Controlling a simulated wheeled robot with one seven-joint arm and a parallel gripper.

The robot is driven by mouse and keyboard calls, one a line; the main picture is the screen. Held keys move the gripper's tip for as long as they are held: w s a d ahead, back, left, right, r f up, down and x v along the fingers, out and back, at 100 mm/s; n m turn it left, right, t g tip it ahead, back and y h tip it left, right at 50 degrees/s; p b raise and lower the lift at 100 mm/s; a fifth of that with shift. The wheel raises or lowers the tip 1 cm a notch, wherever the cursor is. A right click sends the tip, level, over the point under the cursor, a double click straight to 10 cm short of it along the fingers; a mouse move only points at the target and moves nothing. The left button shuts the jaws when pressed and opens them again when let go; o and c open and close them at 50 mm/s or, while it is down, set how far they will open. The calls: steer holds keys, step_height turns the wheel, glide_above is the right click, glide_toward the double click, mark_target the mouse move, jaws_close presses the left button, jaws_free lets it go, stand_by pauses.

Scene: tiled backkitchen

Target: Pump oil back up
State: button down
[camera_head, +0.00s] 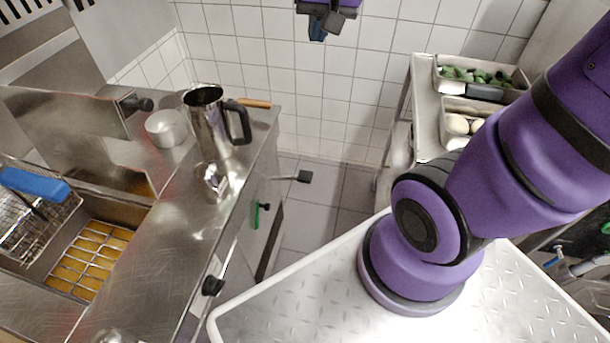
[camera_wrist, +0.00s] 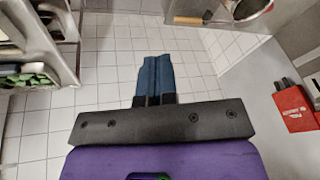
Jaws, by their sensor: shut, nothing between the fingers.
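A steel fryer (camera_head: 172,240) stands at the left, with a vat of yellow oil (camera_head: 92,262) under a wire grate. On its front are a lever with a black end (camera_head: 303,176) sticking out over the floor, a green handle (camera_head: 256,215) and a black knob (camera_head: 212,286). I cannot tell which of these works the pump. My gripper (camera_head: 317,30) is at the top middle, high and apart from the fryer. In the wrist view its blue fingers (camera_wrist: 158,75) are shut together and empty, over the floor.
A steel jug (camera_head: 210,125) and a small pot (camera_head: 165,129) stand on the fryer top. A wire basket with a blue handle (camera_head: 34,184) is at the left. Food trays (camera_head: 480,78) sit on the right counter. The tiled floor (camera_head: 325,205) between is clear. A red object (camera_wrist: 292,108) shows at the wrist view's right.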

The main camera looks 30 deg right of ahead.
steer(key=w+d+f+m+g, duration=0.15)
steer(key=w+f+m, duration=0.25)
steer(key=w+f, duration=0.45)
steer(key=m+g, duration=0.2)
steer(key=m, duration=0.7)
glide_above(306, 175)
steer(key=d, duration=0.1)
step_height(306, 175, down, 35)
steer(key=shift+d+f+y, duration=0.1)
steer(key=shift+f+y, duration=0.3)
steer(key=shift+a+f, duration=0.15)
steer(key=shift+f, duration=1.5)
steer(key=shift+a+f, duration=0.15)
steer(key=shift+f, duration=1.7)
